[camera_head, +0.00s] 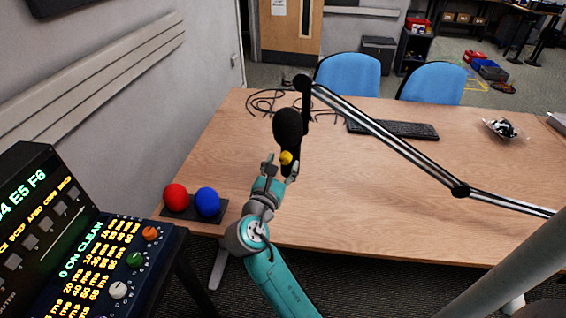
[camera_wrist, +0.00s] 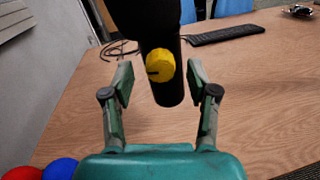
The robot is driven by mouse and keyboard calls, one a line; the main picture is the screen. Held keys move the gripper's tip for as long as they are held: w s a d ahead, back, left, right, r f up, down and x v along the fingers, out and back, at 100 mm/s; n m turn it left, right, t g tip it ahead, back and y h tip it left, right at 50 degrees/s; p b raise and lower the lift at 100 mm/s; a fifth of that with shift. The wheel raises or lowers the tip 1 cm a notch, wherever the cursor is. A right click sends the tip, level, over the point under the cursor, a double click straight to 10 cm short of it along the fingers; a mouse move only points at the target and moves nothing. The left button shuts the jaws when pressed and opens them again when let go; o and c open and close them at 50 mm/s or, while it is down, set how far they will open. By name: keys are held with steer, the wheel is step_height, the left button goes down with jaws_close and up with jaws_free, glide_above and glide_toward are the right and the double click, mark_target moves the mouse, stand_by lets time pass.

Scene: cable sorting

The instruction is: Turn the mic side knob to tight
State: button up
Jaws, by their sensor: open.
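A black microphone (camera_head: 288,124) hangs upright from the end of a jointed boom arm (camera_head: 385,140) above the table. A yellow knob (camera_head: 286,157) sits on the side of the mic's lower body. In the wrist view the yellow knob (camera_wrist: 160,66) faces me and has a dark mark at its left side. The mic body (camera_wrist: 167,90) is behind it. My gripper (camera_head: 279,168) is open just in front of the knob. In the wrist view its fingers (camera_wrist: 160,82) stand to the left and right of the knob, with a gap on each side.
A red ball (camera_head: 176,197) and a blue ball (camera_head: 207,201) sit on a dark base at the table's left edge. A control panel (camera_head: 90,250) stands at the lower left. A keyboard (camera_head: 395,130) and cables (camera_head: 268,101) lie at the back. The table (camera_head: 350,205) is clear at front right.

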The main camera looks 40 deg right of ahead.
steer(key=shift+w+d, duration=0.25)
steer(key=shift+d, duration=0.25)
jaws_close()
